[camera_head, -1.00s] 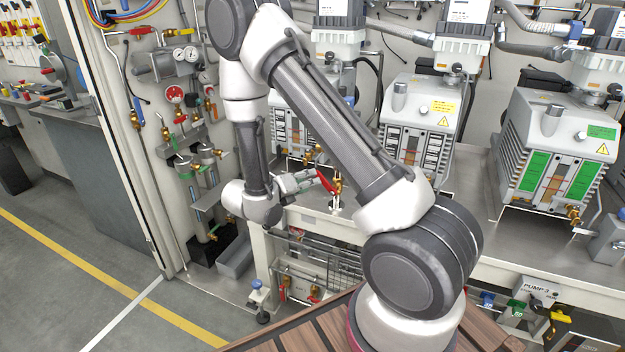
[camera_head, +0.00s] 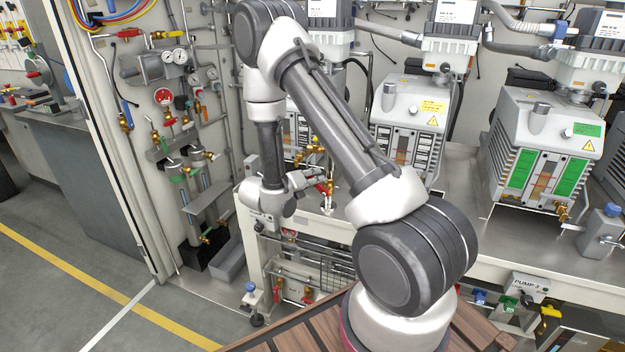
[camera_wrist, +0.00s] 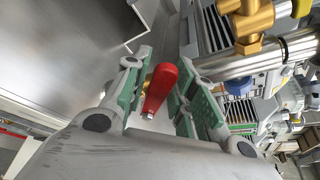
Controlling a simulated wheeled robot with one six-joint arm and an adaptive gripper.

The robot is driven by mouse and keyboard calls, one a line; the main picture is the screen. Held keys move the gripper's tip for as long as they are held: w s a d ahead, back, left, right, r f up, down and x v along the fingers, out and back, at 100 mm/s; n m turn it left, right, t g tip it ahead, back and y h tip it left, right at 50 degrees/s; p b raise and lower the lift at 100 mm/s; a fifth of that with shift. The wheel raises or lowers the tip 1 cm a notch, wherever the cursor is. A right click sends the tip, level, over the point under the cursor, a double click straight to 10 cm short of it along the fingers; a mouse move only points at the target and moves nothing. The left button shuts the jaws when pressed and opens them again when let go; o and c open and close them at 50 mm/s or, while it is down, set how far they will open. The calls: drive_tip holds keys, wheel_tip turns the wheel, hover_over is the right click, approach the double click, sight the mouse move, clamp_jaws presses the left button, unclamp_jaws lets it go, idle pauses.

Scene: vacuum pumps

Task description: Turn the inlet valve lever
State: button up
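The inlet valve lever is a red handle (camera_wrist: 160,88) in the middle of the wrist view, its free end pointing towards my gripper. In the head view the red lever (camera_head: 329,187) shows small beside brass fittings (camera_head: 315,150) above the bench. My gripper (camera_wrist: 165,92) has green-padded fingers on both sides of the lever. Narrow gaps show between the lever and the pads, so it is open around the lever. In the head view my gripper (camera_head: 308,180) is just left of the lever. Part of the valve body behind the lever is hidden.
A large brass fitting (camera_wrist: 248,22) and a metal pipe (camera_wrist: 262,60) lie close to the right finger in the wrist view. Pumps (camera_head: 408,120) stand on the bench behind my arm. Open floor (camera_head: 60,270) lies at left.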

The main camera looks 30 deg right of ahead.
clamp_jaws()
drive_tip(key=shift+f, duration=0.1)
drive_tip(key=shift+w+a+f+n+g+h, duration=0.1)
drive_tip(key=shift+w+a+f+n+h, duration=0.15)
drive_tip(key=shift+f+n+h, duration=0.7)
drive_tip(key=shift+w+a+f+n+g+h, duration=0.2)
drive_tip(key=shift+f+n, duration=0.3)
drive_tip(key=shift+n, duration=1.1)
drive_tip(key=shift+w+a+f+n+h, duration=0.15)
drive_tip(key=shift+w+f+n+h, duration=0.15)
drive_tip(key=shift+f+n+h, duration=0.7)
drive_tip(key=shift+r+n+y, duration=0.25)
drive_tip(key=shift+n+y, duration=0.1)
drive_tip(key=o, duration=0.5)
unclamp_jaws()
drive_tip(key=shift+o, duration=0.2)
drive_tip(key=v, duration=1.2)
